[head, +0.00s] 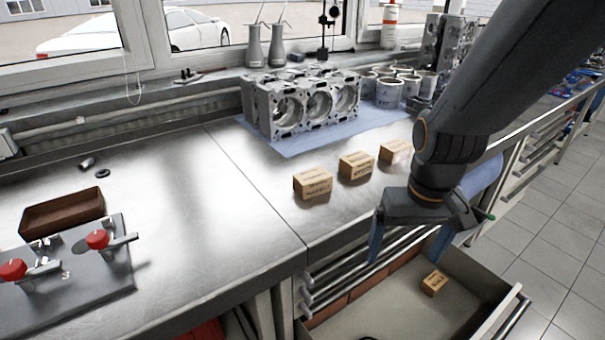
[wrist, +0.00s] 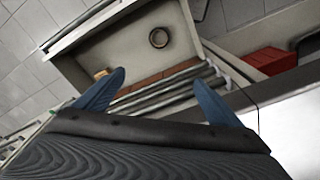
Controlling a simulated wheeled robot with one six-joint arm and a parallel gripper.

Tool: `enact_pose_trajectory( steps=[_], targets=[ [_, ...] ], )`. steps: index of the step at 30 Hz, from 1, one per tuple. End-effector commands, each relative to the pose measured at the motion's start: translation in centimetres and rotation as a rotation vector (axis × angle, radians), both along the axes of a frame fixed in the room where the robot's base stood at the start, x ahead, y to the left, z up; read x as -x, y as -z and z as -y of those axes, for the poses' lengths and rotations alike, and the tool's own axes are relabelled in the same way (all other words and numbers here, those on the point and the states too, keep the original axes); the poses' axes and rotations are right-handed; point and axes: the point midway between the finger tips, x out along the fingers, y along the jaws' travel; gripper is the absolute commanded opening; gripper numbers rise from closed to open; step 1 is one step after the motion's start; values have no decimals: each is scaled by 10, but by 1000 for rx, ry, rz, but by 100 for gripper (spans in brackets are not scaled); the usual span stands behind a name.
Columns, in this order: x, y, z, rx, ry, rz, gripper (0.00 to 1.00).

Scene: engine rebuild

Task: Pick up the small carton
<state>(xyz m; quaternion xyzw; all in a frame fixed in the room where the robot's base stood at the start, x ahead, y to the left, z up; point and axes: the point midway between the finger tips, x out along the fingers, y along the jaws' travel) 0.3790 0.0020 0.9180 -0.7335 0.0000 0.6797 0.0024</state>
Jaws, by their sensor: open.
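A small tan carton (head: 434,282) lies in the open drawer (head: 385,318) below the bench, towards the drawer's right side. In the wrist view the small carton (wrist: 101,73) shows at the drawer's edge, partly hidden behind the left finger. My gripper (head: 403,254) points down in front of the bench edge, above the drawer, with its blue fingers spread and nothing between them. The fingers also show apart in the wrist view (wrist: 159,80). The gripper is up and to the left of the small carton and does not touch it.
Three larger cartons (head: 313,183) stand in a row on the metal bench (head: 215,230). An engine block (head: 300,103) sits behind them on a blue mat. A dark ring (wrist: 159,38) lies in the drawer. Drawer walls and the bench edge surround the gripper.

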Motion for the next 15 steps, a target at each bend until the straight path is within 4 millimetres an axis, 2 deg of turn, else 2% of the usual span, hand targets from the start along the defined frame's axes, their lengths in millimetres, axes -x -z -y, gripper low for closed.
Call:
enact_pose_trajectory(
  steps=[1,6,9,11,12,15],
  targets=[
    [-1,-21,0,0,-3,22,88],
    [-16,-55,-4,-3,-23,93,88],
    [-31,-73,-15,-7,-59,134,88],
    [-50,-85,-26,-14,-102,166,88],
    [-69,-91,-39,-21,-148,190,88],
    [-111,-92,-72,-40,-258,227,88]
  ],
)
